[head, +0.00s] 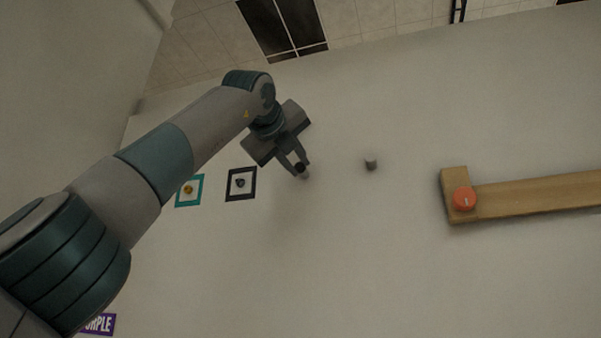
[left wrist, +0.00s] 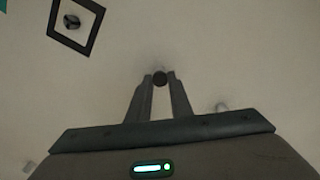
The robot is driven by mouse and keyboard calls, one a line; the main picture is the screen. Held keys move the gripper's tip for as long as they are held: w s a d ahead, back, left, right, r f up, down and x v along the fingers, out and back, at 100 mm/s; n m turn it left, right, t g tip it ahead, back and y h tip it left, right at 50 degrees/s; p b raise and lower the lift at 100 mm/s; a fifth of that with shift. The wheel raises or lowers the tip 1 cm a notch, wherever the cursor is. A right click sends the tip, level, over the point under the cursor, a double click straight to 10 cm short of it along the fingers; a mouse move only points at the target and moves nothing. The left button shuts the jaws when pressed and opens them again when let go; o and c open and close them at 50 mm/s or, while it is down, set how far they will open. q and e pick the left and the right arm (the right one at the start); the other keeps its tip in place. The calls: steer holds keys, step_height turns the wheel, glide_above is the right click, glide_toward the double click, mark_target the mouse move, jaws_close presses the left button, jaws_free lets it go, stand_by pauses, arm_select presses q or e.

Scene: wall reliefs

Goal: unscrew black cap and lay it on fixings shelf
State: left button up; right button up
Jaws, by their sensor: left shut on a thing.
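My left gripper (head: 298,167) is shut on a small round black cap (head: 299,168), close to the pale wall. The left wrist view shows the black cap (left wrist: 160,79) between the fingertips of my left gripper (left wrist: 161,82). A small pale bit shows just beside the cap in the head view; I cannot tell whether the cap is still on a stud. A wooden ledge (head: 540,196), which looks like the shelf, is at the right, well apart from the gripper. My right gripper is not in view.
An orange round knob (head: 463,199) sits at the ledge's left end. A grey stud (head: 371,163) stands between gripper and ledge. A black square frame (head: 229,185) and a teal frame (head: 179,192) surround small fittings. The lower middle wall is bare.

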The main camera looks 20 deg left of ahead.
arm_select(q)
steer(key=shift+n, duration=1.4)
steer(key=n+b, duration=0.1)
steer(key=n, duration=0.1)
steer(key=shift+n, duration=0.4)
steer(key=shift+s+n, duration=0.1)
steer(key=shift+n, duration=1.1)
steer(key=shift+n, duration=0.8)
steer(key=n, duration=0.3)
steer(key=shift+n, duration=0.3)
